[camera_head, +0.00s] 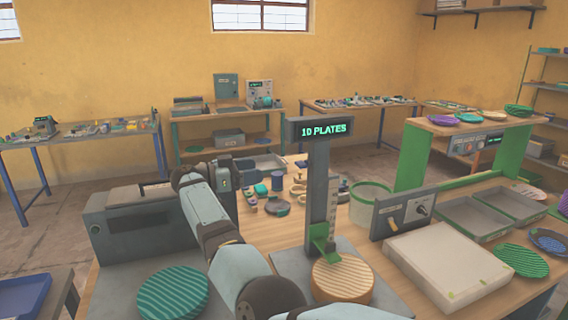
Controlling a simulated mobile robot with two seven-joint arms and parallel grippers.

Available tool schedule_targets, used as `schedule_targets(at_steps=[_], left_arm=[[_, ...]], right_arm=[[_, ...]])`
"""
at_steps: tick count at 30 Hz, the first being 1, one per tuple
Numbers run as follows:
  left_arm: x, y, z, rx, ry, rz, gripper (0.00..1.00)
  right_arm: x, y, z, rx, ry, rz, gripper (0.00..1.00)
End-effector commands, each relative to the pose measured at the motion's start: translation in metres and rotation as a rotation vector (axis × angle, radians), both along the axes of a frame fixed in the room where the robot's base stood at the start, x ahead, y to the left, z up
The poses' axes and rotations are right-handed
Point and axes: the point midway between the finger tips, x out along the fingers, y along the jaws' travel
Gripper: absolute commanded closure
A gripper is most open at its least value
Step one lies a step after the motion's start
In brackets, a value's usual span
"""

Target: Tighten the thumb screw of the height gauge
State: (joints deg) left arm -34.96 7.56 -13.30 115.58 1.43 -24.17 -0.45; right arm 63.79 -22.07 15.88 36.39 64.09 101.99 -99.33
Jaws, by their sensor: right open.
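The height gauge (318,190) stands right of centre as a tall grey column with a lit PLATES display (320,129) on top. A scale runs down its right side, and a green slider (321,240) sits low on it. A tan ribbed plate or stack (342,281) rests on its grey base (290,266), beside the slider. I cannot make out the thumb screw. My right gripper (223,181) is open, left of the gauge and well apart from it, above the far part of the bench. My right arm crosses in front of the bench. My left gripper is not in view.
A grey press-like machine (125,222) stands left, with a teal ribbed plate (172,294) before it. Small parts and a green-rimmed tub (370,200) lie behind the gauge. A control box (403,212), a pale block (445,262) and a green frame (413,158) are right.

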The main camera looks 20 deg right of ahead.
Motion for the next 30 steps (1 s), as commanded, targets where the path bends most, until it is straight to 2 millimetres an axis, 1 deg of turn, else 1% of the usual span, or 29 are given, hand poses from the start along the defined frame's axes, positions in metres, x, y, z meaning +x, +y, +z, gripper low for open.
schedule_targets(at_steps=[5,12,18,24,30], left_arm=[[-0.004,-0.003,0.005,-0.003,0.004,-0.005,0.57],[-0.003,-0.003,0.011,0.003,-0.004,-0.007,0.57],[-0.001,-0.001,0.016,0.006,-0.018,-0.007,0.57],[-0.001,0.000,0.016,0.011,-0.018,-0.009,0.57],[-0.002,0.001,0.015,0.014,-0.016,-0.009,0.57]], right_arm=[[-0.002,-0.024,0.001,-0.003,-0.002,-0.004,0.34],[-0.005,-0.076,0.002,-0.005,-0.003,-0.004,0.34],[-0.007,-0.113,0.002,-0.005,-0.004,-0.003,0.34],[-0.008,-0.132,0.002,-0.005,-0.004,-0.001,0.34],[-0.008,-0.136,0.001,-0.003,-0.004,0.000,0.34]])
